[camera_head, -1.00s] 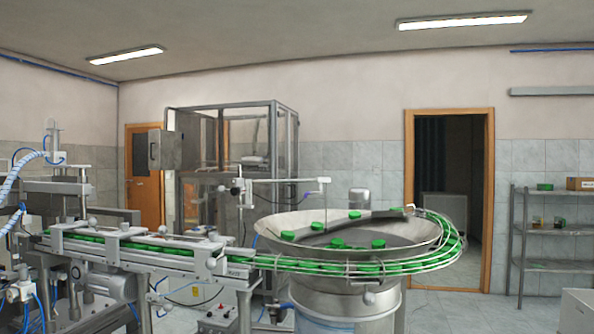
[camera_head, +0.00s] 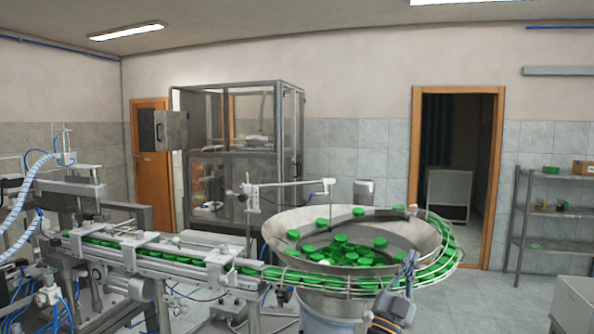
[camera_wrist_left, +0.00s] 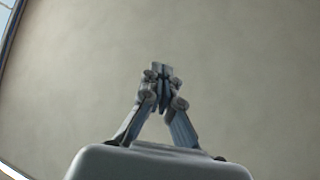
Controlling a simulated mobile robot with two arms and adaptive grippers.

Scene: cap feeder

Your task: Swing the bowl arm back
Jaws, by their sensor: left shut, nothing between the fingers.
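The bowl arm (camera_head: 290,185) is a thin grey bar reaching right from a post (camera_head: 252,208) beside the feeder bowl. A short rod hangs from its free end, over the bowl's back left part. The steel bowl (camera_head: 290,222) holds many green caps (camera_head: 341,238). My left gripper (camera_head: 412,256) is in front of the bowl's right side, pointing up, well right of the bowl arm and apart from it. In the left wrist view its fingers (camera_wrist_left: 161,70) are together with nothing between them, against a plain pale surface. My right gripper is not seen.
A wire-railed cap chute (camera_head: 448,248) curves around the bowl's right side into the conveyor (camera_head: 160,256) at left. A glazed metal cabinet (camera_head: 240,150) stands behind. A shelf rack (camera_head: 550,215) and a pale box (camera_head: 572,300) are at right.

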